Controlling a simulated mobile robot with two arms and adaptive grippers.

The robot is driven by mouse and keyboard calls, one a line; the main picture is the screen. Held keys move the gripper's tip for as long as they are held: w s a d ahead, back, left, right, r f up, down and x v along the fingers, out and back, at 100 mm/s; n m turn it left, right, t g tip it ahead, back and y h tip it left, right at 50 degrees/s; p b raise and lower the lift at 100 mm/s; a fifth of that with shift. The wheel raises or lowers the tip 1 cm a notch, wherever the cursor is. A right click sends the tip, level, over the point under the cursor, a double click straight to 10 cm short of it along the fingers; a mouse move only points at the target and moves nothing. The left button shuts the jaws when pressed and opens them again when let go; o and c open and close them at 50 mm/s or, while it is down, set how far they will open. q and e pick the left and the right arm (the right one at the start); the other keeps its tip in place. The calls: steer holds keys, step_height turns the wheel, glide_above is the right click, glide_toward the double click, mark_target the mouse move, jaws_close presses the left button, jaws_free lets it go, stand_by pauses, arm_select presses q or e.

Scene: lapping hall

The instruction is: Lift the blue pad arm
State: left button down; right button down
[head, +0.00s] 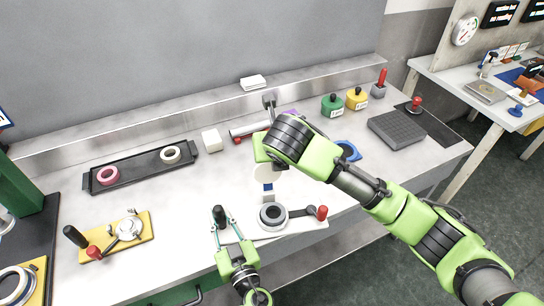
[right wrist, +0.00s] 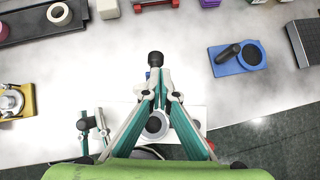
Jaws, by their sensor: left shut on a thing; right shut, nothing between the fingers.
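My left gripper (head: 223,226) is shut on a black knob (head: 219,213) at the left of a white base (head: 280,231). My right gripper (right wrist: 157,75) is shut and empty above that base.
A yellow station (head: 143,223) stands left, with a black tray (head: 127,171) behind it. Green (head: 332,106) and yellow (head: 357,99) containers and a grey block (head: 396,130) stand back right. Bare bench lies between the tray and the white base.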

steer(key=shift+w, duration=0.3)
arm_select(q)
steer(key=shift+s, duration=0.1)
arm_select(e)
steer(key=shift+r, duration=0.1)
steer(key=shift+w+r, duration=0.15)
steer(key=shift+r, duration=0.05)
steer(key=w+a+r, duration=0.1)
steer(key=w+r, duration=0.3)
steer(key=r, duration=0.4)
steer(key=shift+w+a, duration=0.15)
arm_select(q)
steer(key=c, duration=1.8)
jaws_free()
